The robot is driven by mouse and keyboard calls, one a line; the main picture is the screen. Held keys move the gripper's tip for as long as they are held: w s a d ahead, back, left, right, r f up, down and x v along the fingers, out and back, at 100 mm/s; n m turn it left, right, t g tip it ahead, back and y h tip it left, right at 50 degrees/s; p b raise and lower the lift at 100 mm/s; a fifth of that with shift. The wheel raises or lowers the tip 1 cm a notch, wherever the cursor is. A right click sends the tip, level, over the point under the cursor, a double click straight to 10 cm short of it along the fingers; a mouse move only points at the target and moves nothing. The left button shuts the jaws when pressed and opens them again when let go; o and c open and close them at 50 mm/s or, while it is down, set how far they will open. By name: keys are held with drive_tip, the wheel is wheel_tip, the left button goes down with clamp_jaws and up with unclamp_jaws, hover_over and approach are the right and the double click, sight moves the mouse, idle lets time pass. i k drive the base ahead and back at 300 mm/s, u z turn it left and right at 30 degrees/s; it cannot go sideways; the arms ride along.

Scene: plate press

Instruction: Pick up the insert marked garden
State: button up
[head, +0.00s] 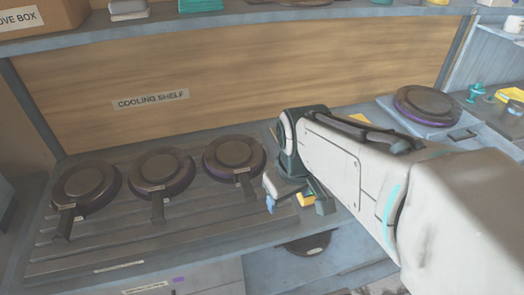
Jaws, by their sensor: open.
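Three dark round inserts with handles lie in a row on the grooved cooling shelf: a left one (87,187), a middle one (161,172) and a right one (235,157). Each handle points toward the front and seems to bear a small pale label, too small to read. I cannot tell which is marked garden. My gripper (298,207) is open, to the right of and nearer than the right insert, apart from it. A small yellow thing (306,199) shows between its fingers; I cannot tell whether it is touched.
Another dark round plate (427,104) sits on a grey unit at the back right. A dark round thing (308,245) shows below the shelf's front edge. A wooden back panel (240,75) with a "COOLING SHELF" sign (151,99) stands behind. An upper shelf (270,16) overhangs it.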

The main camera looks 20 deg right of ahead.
sight(236, 159)
drive_tip(key=k, duration=1.25)
drive_tip(key=u, duration=0.6)
drive_tip(key=i, duration=1)
drive_tip(key=z, duration=1.4)
